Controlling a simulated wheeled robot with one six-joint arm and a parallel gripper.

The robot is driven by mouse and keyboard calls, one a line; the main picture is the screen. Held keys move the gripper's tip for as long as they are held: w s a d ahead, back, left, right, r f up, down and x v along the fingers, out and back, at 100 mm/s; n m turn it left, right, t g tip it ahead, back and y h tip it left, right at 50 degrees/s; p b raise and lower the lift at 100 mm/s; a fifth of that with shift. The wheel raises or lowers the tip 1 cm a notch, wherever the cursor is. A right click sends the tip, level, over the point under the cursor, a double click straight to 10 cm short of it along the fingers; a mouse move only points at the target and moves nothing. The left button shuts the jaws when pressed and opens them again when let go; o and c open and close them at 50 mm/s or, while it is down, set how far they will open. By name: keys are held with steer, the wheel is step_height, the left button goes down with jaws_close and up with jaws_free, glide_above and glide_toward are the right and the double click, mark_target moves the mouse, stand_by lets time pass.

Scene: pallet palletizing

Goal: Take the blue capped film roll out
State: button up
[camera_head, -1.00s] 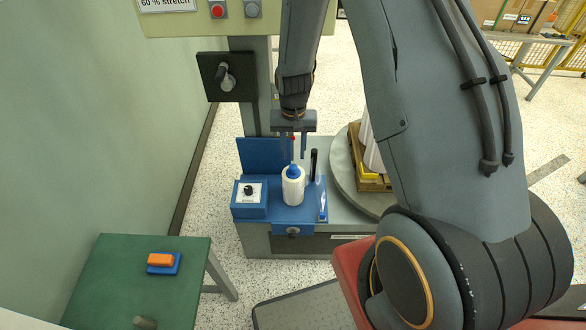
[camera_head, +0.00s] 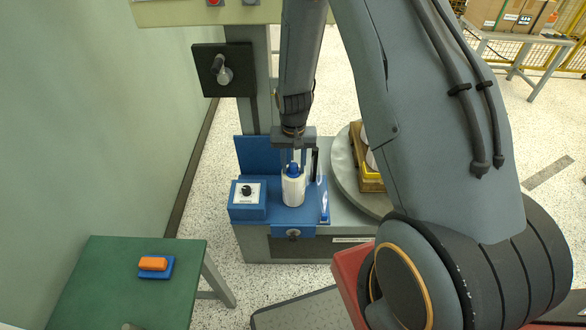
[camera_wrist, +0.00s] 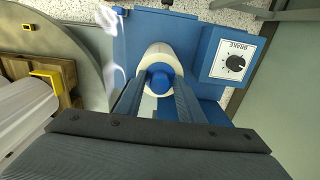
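The white film roll with a blue cap (camera_head: 293,187) stands upright on the blue carriage (camera_head: 268,212) of the wrapping machine. It also shows from above in the wrist view (camera_wrist: 160,78), its blue cap between my fingers. My gripper (camera_head: 293,165) points down over the roll, its fingers at the height of the cap, one on each side. In the wrist view the fingers (camera_wrist: 158,100) are apart, and I see no clear grip on the cap. The roll's lower part is partly hidden in the wrist view.
A blue box with a BRAKE knob (camera_head: 248,198) stands left of the roll. A round turntable (camera_head: 346,180) with a wooden pallet and wrapped load is to the right. A green table (camera_head: 120,285) at lower left holds an orange and blue object (camera_head: 155,266).

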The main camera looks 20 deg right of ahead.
steer(key=shift+s+f, duration=0.2)
steer(key=shift+f, duration=0.25)
steer(key=c, duration=0.7)
steer(key=shift+c, duration=0.5)
steer(key=shift+r, duration=0.15)
jaws_close()
steer(key=shift+w+r+p, duration=0.15)
steer(key=shift+r+p, duration=0.25)
steer(key=shift+r, duration=0.05)
step_height(320, 180, up, 19)
steer(key=p, duration=1.1)
steer(key=shift+f+p, duration=0.2)
steer(key=shift+p, duration=0.15)
stand_by(0.5)
